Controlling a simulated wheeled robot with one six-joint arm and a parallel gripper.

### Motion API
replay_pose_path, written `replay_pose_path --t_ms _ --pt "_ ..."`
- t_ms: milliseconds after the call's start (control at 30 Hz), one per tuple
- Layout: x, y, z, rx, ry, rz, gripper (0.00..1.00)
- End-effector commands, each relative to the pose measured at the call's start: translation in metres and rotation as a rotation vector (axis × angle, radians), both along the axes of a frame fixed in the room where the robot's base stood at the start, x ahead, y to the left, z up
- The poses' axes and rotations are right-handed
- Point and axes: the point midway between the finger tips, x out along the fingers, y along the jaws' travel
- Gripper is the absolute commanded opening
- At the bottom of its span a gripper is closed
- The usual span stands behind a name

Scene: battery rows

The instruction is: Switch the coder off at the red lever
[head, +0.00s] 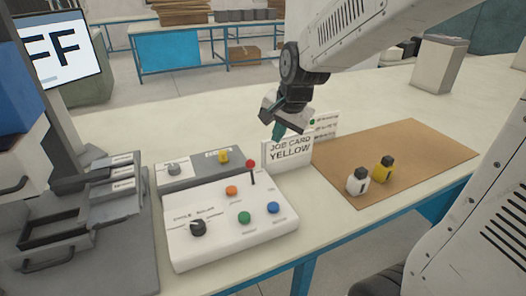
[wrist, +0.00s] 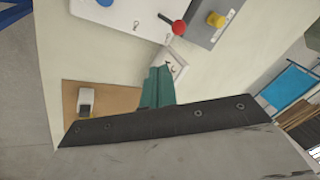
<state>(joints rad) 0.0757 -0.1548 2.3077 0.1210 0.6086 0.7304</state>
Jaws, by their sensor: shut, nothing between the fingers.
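The red lever (head: 250,164) has a red ball on a thin dark stem. It stands at the back right of the white control panel (head: 185,245), close to upright in the head view. In the wrist view its red ball (wrist: 179,28) shows at the top, beyond the fingers. My gripper (head: 279,132) has teal fingers, shut and empty. It hangs above and behind the panel, by the job card, apart from the lever. In the wrist view the gripper (wrist: 158,85) points toward the panel.
The panel also carries a black rotary knob (head: 198,228) and orange, green and blue buttons. A grey box (head: 190,170) with a yellow knob stands behind it. A card (head: 289,151) reads "JOB CARD YELLOW". White and yellow bottles stand on a brown mat (head: 420,150) at right.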

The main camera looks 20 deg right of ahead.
Motion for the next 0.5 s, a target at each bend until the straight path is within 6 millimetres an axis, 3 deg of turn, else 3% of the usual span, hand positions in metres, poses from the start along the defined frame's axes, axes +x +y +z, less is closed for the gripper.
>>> replay_pose_path --t_ms 167,500 --pt "0.007 -0.004 -0.021 0.000 0.005 -0.007 0.00" --pt "0.034 -0.002 -0.088 0.001 0.006 -0.007 0.00"
